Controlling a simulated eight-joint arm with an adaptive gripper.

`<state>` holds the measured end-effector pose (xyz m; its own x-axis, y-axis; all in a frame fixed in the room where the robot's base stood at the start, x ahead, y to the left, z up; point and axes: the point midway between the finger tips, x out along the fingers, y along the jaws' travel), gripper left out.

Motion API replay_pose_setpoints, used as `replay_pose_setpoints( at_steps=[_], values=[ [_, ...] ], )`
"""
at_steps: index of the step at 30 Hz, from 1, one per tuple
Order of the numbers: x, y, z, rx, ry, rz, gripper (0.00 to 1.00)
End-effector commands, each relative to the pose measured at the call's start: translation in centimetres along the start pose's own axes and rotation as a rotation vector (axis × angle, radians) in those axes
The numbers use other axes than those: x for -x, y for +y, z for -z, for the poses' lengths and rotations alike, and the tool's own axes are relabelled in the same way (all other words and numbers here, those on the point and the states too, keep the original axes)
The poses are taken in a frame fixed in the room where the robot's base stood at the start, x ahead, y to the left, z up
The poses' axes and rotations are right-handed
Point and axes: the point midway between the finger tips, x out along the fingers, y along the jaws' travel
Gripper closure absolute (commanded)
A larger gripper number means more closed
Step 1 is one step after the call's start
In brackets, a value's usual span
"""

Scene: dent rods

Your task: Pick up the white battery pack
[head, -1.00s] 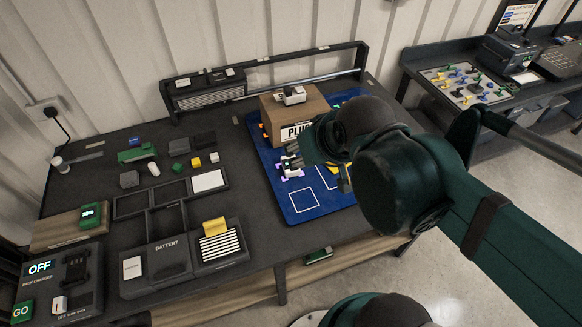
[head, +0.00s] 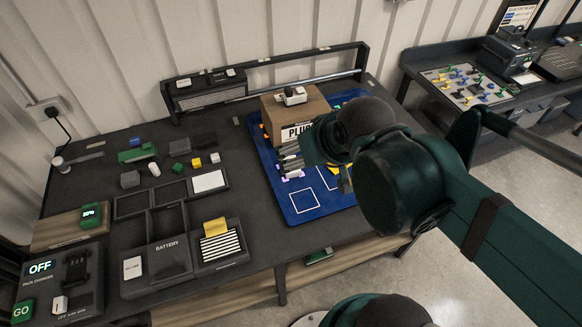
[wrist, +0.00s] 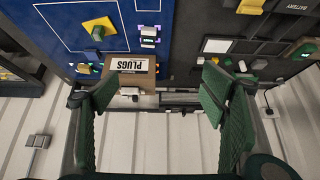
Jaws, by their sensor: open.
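I cannot tell for certain which white piece is the battery pack. A small white block with dark parts and purple edging (wrist: 149,36) lies on the blue mat in the wrist view; in the head view my fingers mostly hide it. A white piece (head: 132,267) sits in the left part of the box labelled BATTERY (head: 168,258). A small white cylinder (head: 154,169) lies on the table at the left. My gripper (head: 290,158) is over the mat's left side, in front of the PLUGS box. In the wrist view its fingers (wrist: 158,90) are wide apart with nothing between them.
The PLUGS box (head: 287,107) carries a white device (head: 292,95) on top. Empty dark frames (head: 133,204) and several small blocks cover the table's left. A pack charger (head: 75,285) stands at the front left. A dark rack (head: 211,94) lines the back edge.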

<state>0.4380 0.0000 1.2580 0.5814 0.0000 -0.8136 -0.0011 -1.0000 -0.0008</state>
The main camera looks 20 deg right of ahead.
Motion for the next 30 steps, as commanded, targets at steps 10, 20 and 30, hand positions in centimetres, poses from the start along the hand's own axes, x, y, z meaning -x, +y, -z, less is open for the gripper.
replay_pose_setpoints(
  at_steps=[10,20,30],
  values=[
    [-1.0,0.2,0.9,-0.080,-0.030,-0.004,0.28],
    [-3.7,0.6,2.8,-0.267,-0.099,-0.020,0.28],
    [-7.2,1.1,4.6,-0.472,-0.171,-0.052,0.28]
  ],
)
